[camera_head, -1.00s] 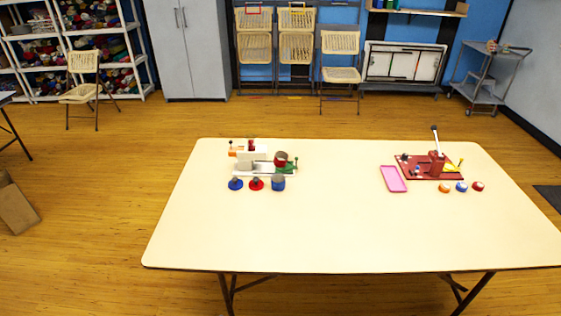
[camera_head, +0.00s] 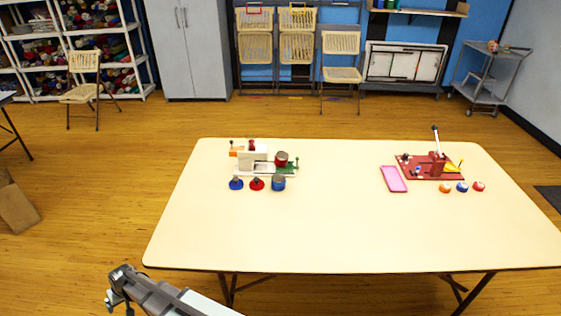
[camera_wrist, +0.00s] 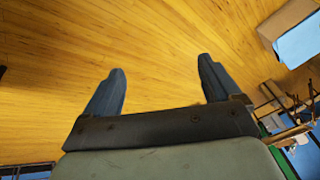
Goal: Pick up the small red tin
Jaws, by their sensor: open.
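A small red cylinder with a grey top (camera_head: 281,159), which looks like the red tin, stands at the back left of the table, against the white and green sewing machine (camera_head: 253,160). A similar blue tin (camera_head: 278,183) stands just in front of it. My gripper (camera_head: 113,299) is at the lower left of the head view, beyond the table's front left corner and far from the tins. In the wrist view my gripper (camera_wrist: 158,82) has its two fingers wide apart with nothing between them, over wooden floor. No tin shows there.
The cream table (camera_head: 330,230) is clear at its front and middle. A blue knob-like piece (camera_head: 236,184) and a red one (camera_head: 257,184) lie left of the blue tin. A pink tray (camera_head: 394,179), a red-based machine (camera_head: 430,170) and small balls are at the right.

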